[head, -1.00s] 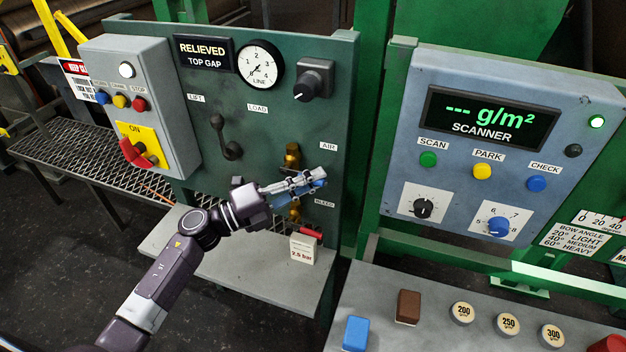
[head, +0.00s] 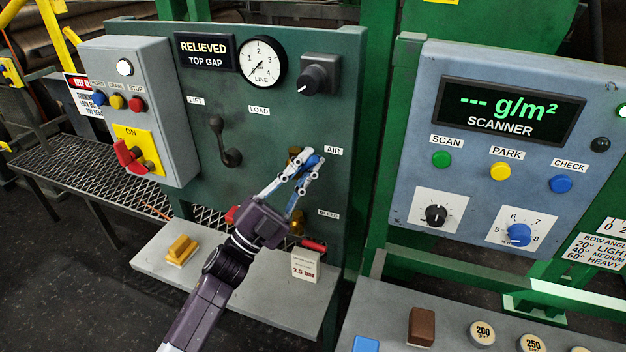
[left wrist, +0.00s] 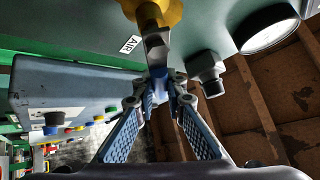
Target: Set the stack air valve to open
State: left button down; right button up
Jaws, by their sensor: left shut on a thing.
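The air valve is a brass body (head: 294,155) on the dark green panel, left of the AIR label (head: 333,151). My left gripper (head: 309,161) is at this valve, its fingers slanting up and right in the head view. In the left wrist view, the brass body (left wrist: 155,10) is at the top, and a grey metal lever (left wrist: 156,48) runs from it to my fingertips (left wrist: 160,80). My left gripper is shut on this lever. The fingers hide much of the lever, so its exact angle is hard to tell. My right gripper is out of view.
Below is a brass valve (head: 296,224) near the BLEED label (head: 329,213), partly behind my arm. A line gauge (head: 263,62), a black knob (head: 313,78) and a lift lever (head: 225,142) share the panel. A yellow block (head: 181,250) lies on the grey shelf (head: 150,262).

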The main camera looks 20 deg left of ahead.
pick_arm(q)
jog(key=n+t+y, duration=0.1)
jog(key=n, duration=0.1)
jog(key=n+t+y, duration=0.1)
jog(key=shift+a+r+n+b, duration=0.1)
jog(key=shift+a+n+b, duration=0.3)
jog(key=n+t+y, duration=0.1)
jog(key=n, duration=0.1)
jog(key=a+n+t+y, duration=0.1)
jog(key=n+y, duration=0.1)
jog(key=r+n+y, duration=0.1)
jog(key=n+y, duration=0.1)
jog(key=shift+a+t+b, duration=0.2)
jog(key=shift+t+b, duration=0.2)
jog(key=a+n+y, duration=0.1)
jog(key=n+y, duration=0.2)
jog(key=y, duration=0.1)
jog(key=a+n+y, duration=0.1)
jog(key=n+y, duration=0.2)
jog(key=n, duration=0.1)
jog(key=n+y, duration=0.4)
jog(key=shift+w+a+r+y, duration=0.1)
jog(key=shift+a+r+y, duration=0.1)
jog(key=shift+a+y, duration=0.15)
jog(key=shift+a, duration=0.1)
jog(key=c, duration=2.1)
grip_release()
jog(key=shift+o, duration=0.7)
jog(key=shift+r, duration=0.1)
